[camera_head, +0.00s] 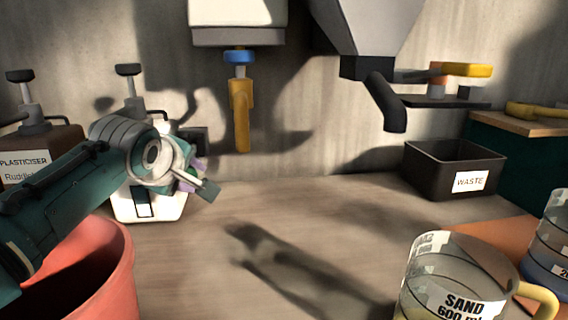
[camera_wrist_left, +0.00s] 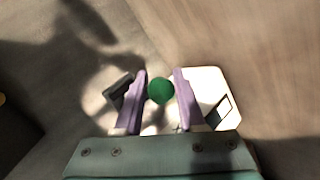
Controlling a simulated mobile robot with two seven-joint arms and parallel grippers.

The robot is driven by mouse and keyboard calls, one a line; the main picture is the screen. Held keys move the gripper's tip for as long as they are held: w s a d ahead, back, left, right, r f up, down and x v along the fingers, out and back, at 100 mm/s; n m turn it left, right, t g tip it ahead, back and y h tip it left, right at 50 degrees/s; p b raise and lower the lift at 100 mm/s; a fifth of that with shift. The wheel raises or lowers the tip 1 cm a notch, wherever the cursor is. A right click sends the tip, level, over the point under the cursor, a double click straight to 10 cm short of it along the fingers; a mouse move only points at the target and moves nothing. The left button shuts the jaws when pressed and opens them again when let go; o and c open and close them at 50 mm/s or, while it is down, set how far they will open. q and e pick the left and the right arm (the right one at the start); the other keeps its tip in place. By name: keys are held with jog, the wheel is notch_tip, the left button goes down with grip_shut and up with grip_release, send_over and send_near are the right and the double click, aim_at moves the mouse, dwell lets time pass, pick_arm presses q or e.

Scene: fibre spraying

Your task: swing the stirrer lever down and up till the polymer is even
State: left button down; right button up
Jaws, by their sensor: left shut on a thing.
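The white polymer container (camera_head: 160,208) stands on the bench behind my left gripper (camera_head: 190,177), with a black-topped pump (camera_head: 128,70) rising from it. In the left wrist view its white body (camera_wrist_left: 212,88) shows behind the purple fingers. My left gripper (camera_wrist_left: 160,98) is shut on a round green knob (camera_wrist_left: 160,90), which looks like the end of the stirrer lever. The knob sits between the two fingers. The lever's shaft and the polymer inside are hidden, so I cannot tell how even it is. My right gripper is in neither view.
A red bucket (camera_head: 112,262) stands at the front left, below my left arm. A plasticiser container (camera_head: 58,140) is at far left. A yellow tap handle (camera_head: 241,112) hangs above. A black waste bin (camera_head: 430,172) and sand jug (camera_head: 440,275) are right; the middle bench is clear.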

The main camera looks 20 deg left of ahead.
pick_arm(q)
jog(key=shift+w+a+f, duration=0.1)
jog(key=shift+a+f, duration=0.25)
jog(key=shift+f, duration=0.45)
jog(key=c, duration=0.5)
grip_release()
jog(key=shift+a+r, duration=0.1)
jog(key=shift+a, duration=0.05)
jog(key=shift+r, duration=0.1)
jog(key=shift+r, duration=0.1)
